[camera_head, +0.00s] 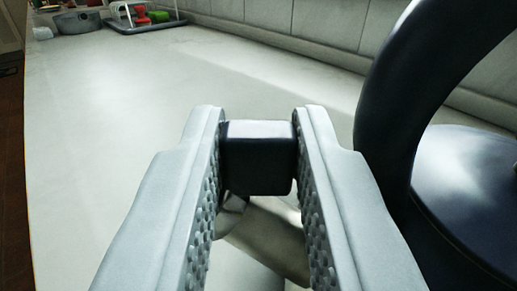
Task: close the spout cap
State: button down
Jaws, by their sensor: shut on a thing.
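My gripper (258,116) reaches forward over the counter, its two pale, studded fingers on either side of a small dark block. The block looks like the spout cap (257,160), and both fingers touch its sides. A dark, glossy kettle (465,185) stands close on the right, with its thick curved handle (388,95) rising out of the top of the view. Below the cap, a shiny pale and brownish surface shows between the fingers, partly hidden; I cannot tell whether it is the spout. How far the cap is open cannot be told.
The pale counter (110,150) is clear ahead and to the left. At its far end are a grey pot (77,22) and a dark tray (143,25) with red and green items. A tiled wall (325,30) runs along the right.

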jog(key=shift+f, duration=0.1)
jog(key=c, duration=1.5)
grip_release()
jog(key=s, duration=1.7)
jog(key=shift+s+d, duration=0.2)
jog(key=shift+d, duration=0.2)
